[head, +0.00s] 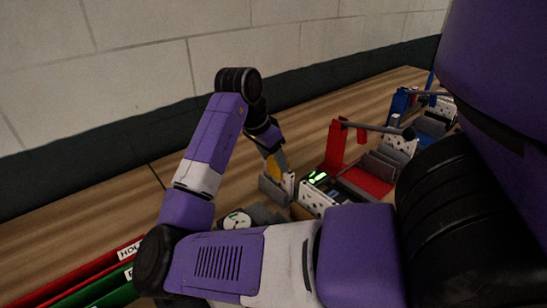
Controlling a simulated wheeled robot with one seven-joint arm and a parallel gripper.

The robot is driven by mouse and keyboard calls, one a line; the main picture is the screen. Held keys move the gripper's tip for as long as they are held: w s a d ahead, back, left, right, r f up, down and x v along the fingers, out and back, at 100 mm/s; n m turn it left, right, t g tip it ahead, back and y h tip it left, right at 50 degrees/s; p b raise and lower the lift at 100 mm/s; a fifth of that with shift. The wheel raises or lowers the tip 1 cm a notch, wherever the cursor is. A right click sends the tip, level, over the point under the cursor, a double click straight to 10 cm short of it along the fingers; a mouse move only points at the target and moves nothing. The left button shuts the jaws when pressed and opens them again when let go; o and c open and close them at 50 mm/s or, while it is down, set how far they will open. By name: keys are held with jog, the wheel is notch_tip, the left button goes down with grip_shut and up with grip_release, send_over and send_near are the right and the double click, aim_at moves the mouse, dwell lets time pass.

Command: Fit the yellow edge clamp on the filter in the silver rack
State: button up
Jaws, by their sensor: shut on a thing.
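My gripper (274,153) is small in the head view, beyond my bent arm, pointing down. It is shut on the yellow edge clamp (281,162), which shows as a small yellow patch at its tip. Just below are grey upright plates (270,190) and a pale perforated piece (289,184). These may belong to the silver rack, but I cannot tell for sure. Whether the clamp touches a filter there cannot be made out. My arm hides much of the area in front.
A red rack (365,182) with a tall red post stands to the right, with a blue rack (432,124) farther back. A dark box with green lights (318,179) is between. Red and green binders (85,278) lie lower left. The wooden bench (100,215) is clear at left.

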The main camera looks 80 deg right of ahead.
jog(key=shift+f, duration=0.15)
jog(key=o, duration=1.6)
jog(key=shift+o, duration=0.2)
jog(key=v, duration=0.8)
notch_tip(320, 180, up, 7)
jog(key=p, duration=0.6)
jog(key=shift+p, duration=0.3)
